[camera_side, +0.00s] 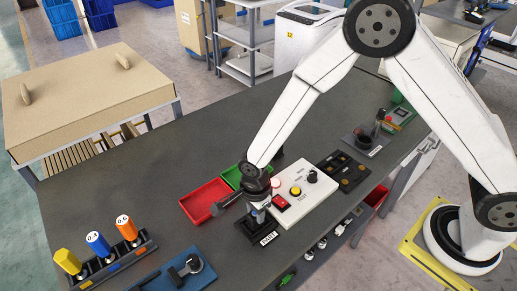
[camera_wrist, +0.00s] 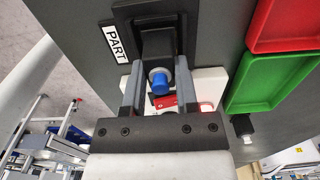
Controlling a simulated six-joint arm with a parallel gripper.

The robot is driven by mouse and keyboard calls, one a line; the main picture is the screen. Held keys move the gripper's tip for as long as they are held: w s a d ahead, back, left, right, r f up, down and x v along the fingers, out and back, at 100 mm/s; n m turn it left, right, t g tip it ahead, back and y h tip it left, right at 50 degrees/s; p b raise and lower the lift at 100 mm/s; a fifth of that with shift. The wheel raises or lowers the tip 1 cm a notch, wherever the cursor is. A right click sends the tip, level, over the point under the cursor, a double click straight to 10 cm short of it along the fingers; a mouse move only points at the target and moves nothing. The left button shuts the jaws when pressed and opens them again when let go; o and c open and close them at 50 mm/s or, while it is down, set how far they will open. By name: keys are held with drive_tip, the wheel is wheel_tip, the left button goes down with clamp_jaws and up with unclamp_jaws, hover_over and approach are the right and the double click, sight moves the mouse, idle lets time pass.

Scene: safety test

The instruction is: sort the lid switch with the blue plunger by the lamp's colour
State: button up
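The lid switch shows in the wrist view as a blue plunger (camera_wrist: 160,83) in a pale collar, with a black block (camera_wrist: 158,42) beyond it. My gripper (camera_wrist: 158,72) has one finger on each side of it; I cannot tell whether they press on it. In the side view my gripper (camera_side: 260,207) is low over the black holder (camera_side: 249,231) labelled PART. A white panel (camera_side: 318,190) beside it carries a yellow button (camera_side: 296,190), a red part (camera_side: 281,202) and a small pinkish round spot, possibly the lamp (camera_side: 275,183). A red tray (camera_side: 204,202) and a green tray (camera_side: 231,176) lie behind.
A rack (camera_side: 104,265) with yellow, blue and orange handles stands front left, next to a blue holder (camera_side: 176,276). A black plate (camera_side: 343,170) with buttons lies right of the panel. The bench (camera_side: 140,180) is clear left of the red tray.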

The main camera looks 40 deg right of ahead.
clamp_jaws()
drive_tip(key=shift+r, duration=0.1)
drive_tip(key=shift+r, duration=3.15)
drive_tip(key=shift+w, duration=0.1)
drive_tip(key=w+a, duration=0.5)
drive_tip(key=w, duration=0.9)
drive_tip(key=shift+a+r, duration=0.2)
